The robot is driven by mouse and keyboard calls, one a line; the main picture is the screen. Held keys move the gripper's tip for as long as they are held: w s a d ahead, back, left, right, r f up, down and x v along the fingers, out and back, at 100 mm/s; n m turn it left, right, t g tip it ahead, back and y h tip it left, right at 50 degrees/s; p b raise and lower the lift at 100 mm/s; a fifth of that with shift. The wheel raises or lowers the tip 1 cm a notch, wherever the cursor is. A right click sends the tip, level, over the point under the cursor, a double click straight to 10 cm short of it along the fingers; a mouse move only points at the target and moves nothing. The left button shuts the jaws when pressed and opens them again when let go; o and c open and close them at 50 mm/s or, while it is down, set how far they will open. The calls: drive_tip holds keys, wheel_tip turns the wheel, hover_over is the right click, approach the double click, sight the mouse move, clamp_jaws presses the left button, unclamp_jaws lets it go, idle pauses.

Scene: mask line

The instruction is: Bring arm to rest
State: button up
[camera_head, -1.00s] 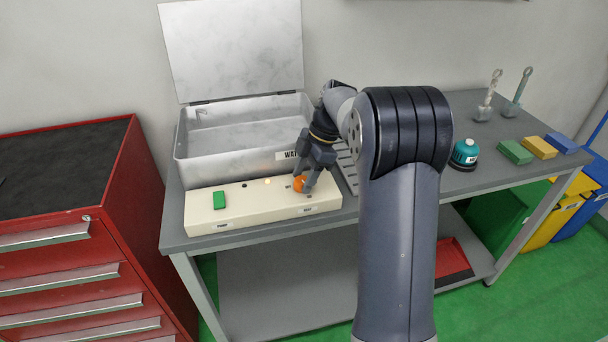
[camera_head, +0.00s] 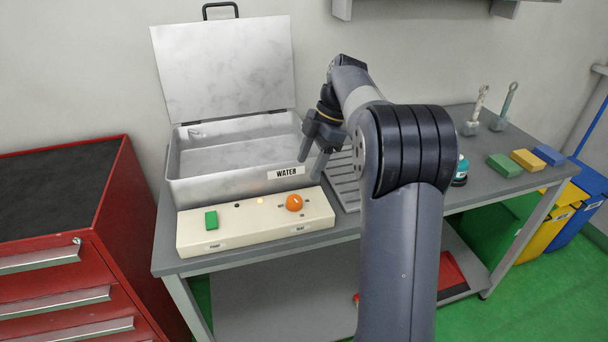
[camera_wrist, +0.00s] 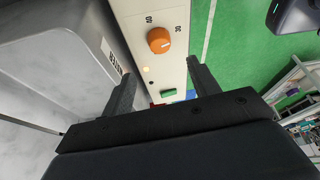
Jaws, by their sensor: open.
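My gripper (camera_head: 311,158) is open and empty in the head view. It hangs above and behind the orange knob (camera_head: 294,202), apart from it, near the front right corner of the metal basin. The knob sits on the cream control panel (camera_head: 240,236), which also bears a green button (camera_head: 211,220). In the wrist view both fingers (camera_wrist: 160,82) show spread apart, with the orange knob (camera_wrist: 159,40) and the green button (camera_wrist: 168,93) beyond them. My arm is bent, and its upper part hides some of the bench.
The open metal basin (camera_head: 182,180) marked WATER stands behind the panel, lid raised. A slatted rack (camera_head: 345,180) is to its right. A teal item (camera_head: 461,172), coloured blocks (camera_head: 527,160) and two upright tools (camera_head: 476,110) stand farther right. A red drawer cabinet (camera_head: 115,200) is at left.

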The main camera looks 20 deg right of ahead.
sight(294, 198)
drive_tip(key=shift+d+r, duration=0.15)
drive_tip(key=shift+r, duration=0.3)
drive_tip(key=shift+f, duration=0.15)
drive_tip(key=x, duration=1)
drive_tip(key=shift+f, duration=0.25)
drive_tip(key=shift+r, duration=0.1)
